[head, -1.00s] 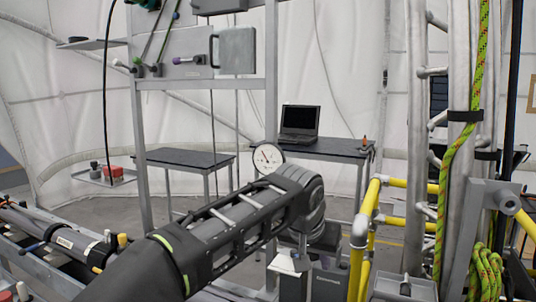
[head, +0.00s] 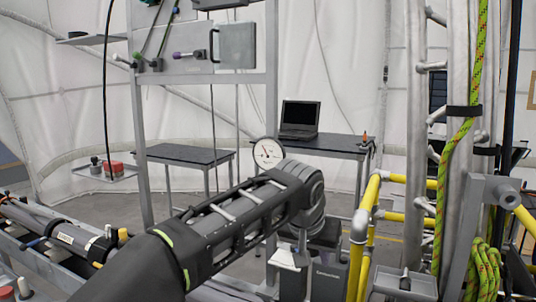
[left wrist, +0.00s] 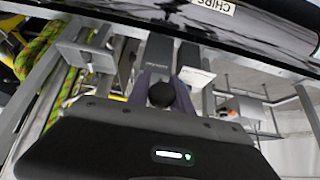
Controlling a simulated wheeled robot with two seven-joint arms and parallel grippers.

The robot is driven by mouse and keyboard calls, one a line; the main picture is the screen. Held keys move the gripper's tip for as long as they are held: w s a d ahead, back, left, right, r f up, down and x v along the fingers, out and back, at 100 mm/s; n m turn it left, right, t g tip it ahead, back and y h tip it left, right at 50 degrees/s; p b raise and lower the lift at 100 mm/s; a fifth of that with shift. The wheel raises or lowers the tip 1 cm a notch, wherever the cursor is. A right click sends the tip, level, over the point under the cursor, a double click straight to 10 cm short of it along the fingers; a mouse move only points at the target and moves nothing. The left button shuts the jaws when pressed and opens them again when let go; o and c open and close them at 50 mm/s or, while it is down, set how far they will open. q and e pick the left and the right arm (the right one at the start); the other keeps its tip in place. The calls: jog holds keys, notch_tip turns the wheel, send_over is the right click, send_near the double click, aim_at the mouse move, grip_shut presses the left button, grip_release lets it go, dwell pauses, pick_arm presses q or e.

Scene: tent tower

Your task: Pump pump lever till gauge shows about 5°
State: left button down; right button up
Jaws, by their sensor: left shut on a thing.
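The gauge (head: 267,152) is a round white dial just above my left wrist in the head view. Its needle shows, but the markings are too small to read in degrees. My left gripper (left wrist: 162,88) is shut on the pump lever, whose round black knob (left wrist: 162,95) shows between the fingers in the left wrist view. In the head view my left forearm runs to the middle, and the wrist hides the lever and most of the fingers. My right gripper is not in view.
A yellow railing (head: 365,225) and metal posts with a green rope (head: 462,140) stand to the right. Behind are a dark table with a laptop (head: 299,119) and another dark table (head: 188,155). A metal frame stands at left.

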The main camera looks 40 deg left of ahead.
pick_arm(q)
jog(key=shift+r, duration=0.15)
jog(key=shift+w+r, duration=0.15)
jog(key=c, duration=1.1)
grip_release()
jog(key=shift+o, duration=0.2)
jog(key=v, duration=0.7)
jog(key=shift+s+r, duration=0.25)
jog(key=shift+r, duration=0.05)
jog(key=shift+f, duration=0.1)
